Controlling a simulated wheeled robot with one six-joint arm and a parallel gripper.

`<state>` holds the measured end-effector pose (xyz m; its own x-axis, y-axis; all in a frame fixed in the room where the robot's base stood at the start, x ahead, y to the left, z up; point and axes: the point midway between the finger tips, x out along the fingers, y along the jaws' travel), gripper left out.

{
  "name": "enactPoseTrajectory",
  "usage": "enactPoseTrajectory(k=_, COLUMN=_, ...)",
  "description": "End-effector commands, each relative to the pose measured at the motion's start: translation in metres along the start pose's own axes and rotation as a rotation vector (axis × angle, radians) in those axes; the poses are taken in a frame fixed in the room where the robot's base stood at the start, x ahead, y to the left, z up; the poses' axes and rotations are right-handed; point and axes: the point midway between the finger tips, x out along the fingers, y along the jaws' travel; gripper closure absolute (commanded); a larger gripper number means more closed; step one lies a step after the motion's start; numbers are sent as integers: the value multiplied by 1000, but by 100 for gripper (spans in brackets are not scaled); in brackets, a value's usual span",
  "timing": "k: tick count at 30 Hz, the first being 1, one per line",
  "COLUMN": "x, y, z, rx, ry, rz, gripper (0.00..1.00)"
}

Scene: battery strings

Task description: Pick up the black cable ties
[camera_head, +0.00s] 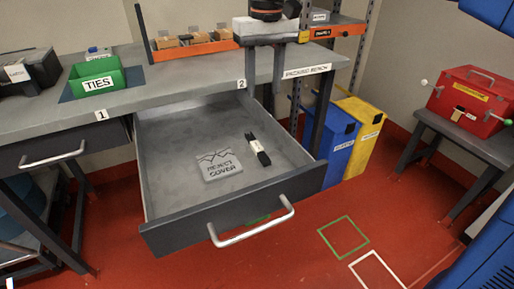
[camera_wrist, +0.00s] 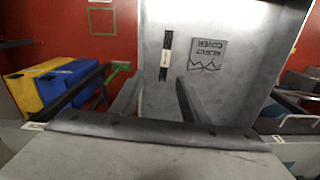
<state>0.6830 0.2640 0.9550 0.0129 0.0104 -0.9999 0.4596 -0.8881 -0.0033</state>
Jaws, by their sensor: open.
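The black cable ties (camera_head: 262,158) lie as a slim bundle with a pale band on the floor of the open drawer (camera_head: 180,125). They also show in the wrist view (camera_wrist: 163,73), upper middle. My gripper (camera_head: 264,88) is open and empty, above the back of the drawer by the bench edge. In the wrist view its two fingers (camera_wrist: 158,84) stand apart, and the ties appear between and beyond them, untouched.
A grey reject cover (camera_head: 220,166) lies left of the ties in the drawer. A green bin labelled TIES (camera_head: 97,84) stands on the bench (camera_head: 190,80). Blue (camera_head: 338,140) and yellow (camera_head: 362,135) bins stand right of the drawer. A red box (camera_head: 470,98) sits on a side table.

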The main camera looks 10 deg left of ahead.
Motion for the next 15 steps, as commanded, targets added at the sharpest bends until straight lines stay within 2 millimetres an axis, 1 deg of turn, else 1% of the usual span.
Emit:
enactPoseTrajectory(k=1, x=0, y=-8, z=-5, rx=-10, ry=-7, rz=1, gripper=59)
enactPoseTrajectory(k=3, x=-2, y=-15, z=-9, rx=-18, ry=-13, rz=2, gripper=59)
enactPoseTrajectory(k=7, x=4, y=-19, z=-11, rx=-22, ry=-19, rz=4, gripper=59)
enactPoseTrajectory(k=11, x=24, y=-18, z=-10, rx=-21, ry=-20, rz=4, gripper=59)
enactPoseTrajectory(k=15, x=49, y=-18, z=-9, rx=-21, ry=-20, rz=4, gripper=59)
